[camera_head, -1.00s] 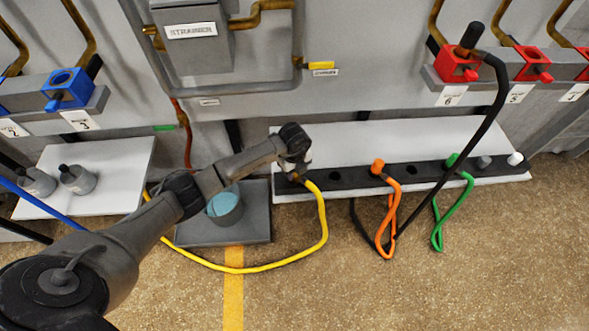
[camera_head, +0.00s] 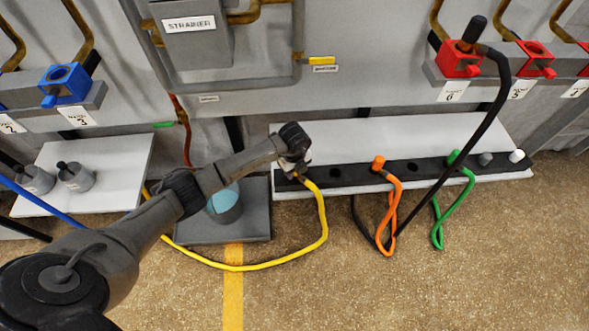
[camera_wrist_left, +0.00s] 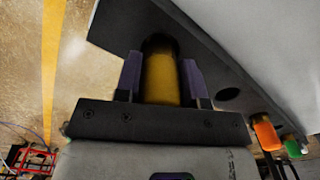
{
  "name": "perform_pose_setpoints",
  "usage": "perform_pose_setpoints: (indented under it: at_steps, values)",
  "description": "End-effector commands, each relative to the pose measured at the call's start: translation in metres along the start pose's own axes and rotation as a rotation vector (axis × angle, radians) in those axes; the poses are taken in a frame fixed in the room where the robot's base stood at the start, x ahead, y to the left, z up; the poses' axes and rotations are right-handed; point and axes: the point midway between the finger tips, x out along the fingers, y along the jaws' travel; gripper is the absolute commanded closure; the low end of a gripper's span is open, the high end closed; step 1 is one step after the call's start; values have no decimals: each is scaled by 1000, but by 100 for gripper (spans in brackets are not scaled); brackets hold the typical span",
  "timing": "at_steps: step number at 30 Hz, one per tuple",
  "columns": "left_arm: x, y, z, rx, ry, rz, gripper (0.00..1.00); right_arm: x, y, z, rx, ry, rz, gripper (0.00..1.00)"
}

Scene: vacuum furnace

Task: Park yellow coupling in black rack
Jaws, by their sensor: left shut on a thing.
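My left gripper (camera_head: 296,172) is at the left end of the black rack (camera_head: 345,176), shut on the yellow coupling. In the left wrist view the yellow coupling (camera_wrist_left: 161,80) sits between the two fingers of the left gripper (camera_wrist_left: 161,78), its far end dark against the rack (camera_wrist_left: 205,70). I cannot tell how deep it sits in a hole. The yellow hose (camera_head: 324,215) runs from the gripper in a loop over the floor to the left. In the head view the gripper hides the coupling. My right gripper is not in view.
An orange coupling (camera_head: 378,162) and a green coupling (camera_head: 453,157) stand in the rack to the right, with an empty hole (camera_head: 413,167) between them. A black hose (camera_head: 480,125) hangs from a red valve block (camera_head: 459,60). A teal-topped pot (camera_head: 224,204) stands below my left arm.

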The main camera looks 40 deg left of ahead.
Motion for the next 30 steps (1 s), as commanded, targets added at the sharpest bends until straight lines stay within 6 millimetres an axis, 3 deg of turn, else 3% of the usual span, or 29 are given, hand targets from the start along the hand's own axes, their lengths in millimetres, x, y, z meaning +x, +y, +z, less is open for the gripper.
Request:
perform_pose_setpoints:
  at_steps: [19, 20, 28, 30]
  values:
    - [5, 0, 0, 0, 0, -1, 95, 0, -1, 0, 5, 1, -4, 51]
    - [5, 0, 0, 0, 0, -1, 60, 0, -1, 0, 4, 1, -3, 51]
    - [5, 0, 0, 0, 0, 0, 35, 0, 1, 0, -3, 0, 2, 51]
    - [6, 0, 0, 0, 0, 0, 34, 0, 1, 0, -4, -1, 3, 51]
